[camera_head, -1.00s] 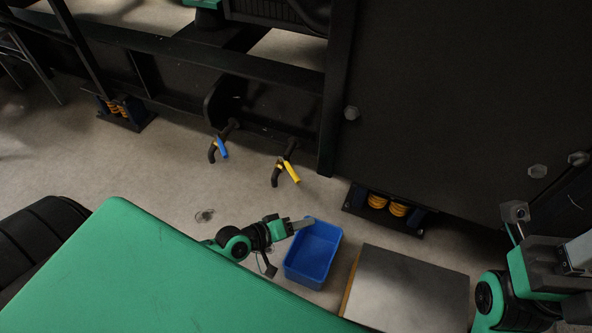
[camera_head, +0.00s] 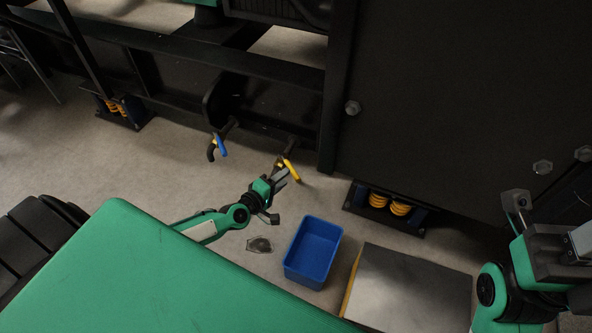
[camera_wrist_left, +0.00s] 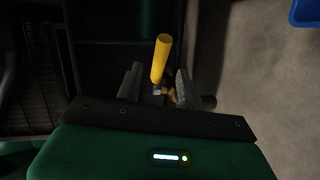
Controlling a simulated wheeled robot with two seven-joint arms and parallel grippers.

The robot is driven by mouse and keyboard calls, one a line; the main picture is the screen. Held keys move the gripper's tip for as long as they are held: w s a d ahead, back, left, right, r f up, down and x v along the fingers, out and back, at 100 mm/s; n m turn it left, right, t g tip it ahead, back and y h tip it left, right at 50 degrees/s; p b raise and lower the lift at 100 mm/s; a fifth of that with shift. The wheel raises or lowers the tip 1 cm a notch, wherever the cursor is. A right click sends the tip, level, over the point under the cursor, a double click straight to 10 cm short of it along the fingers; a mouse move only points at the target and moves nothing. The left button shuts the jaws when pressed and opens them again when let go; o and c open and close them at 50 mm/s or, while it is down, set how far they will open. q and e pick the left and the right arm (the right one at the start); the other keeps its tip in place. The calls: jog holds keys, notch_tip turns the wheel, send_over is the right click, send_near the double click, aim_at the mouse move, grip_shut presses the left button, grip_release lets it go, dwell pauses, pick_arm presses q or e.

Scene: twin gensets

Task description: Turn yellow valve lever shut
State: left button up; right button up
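The yellow valve lever (camera_head: 291,170) sits on a dark pipe stub below the black frame in the head view. My left gripper (camera_head: 284,174) is right at it, partly covering the valve. In the left wrist view the yellow lever (camera_wrist_left: 161,60) stands up between the two fingers of my left gripper (camera_wrist_left: 157,85), which are apart with gaps on both sides. The valve body under the lever is partly hidden. My right arm (camera_head: 520,250) shows at the right edge; its fingertips are not clearly visible.
A blue-lever valve (camera_head: 220,146) is left of the yellow one. A blue bin (camera_head: 313,252) stands on the floor below, beside a grey-topped box (camera_head: 410,290). A large black panel (camera_head: 450,100) and a spring mount (camera_head: 388,208) are to the right.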

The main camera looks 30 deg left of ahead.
aim_at(289, 166)
pick_arm(q)
jog(key=b+x, duration=0.1)
jog(key=x, duration=0.6)
jog(key=shift+w, duration=0.1)
grip_shut()
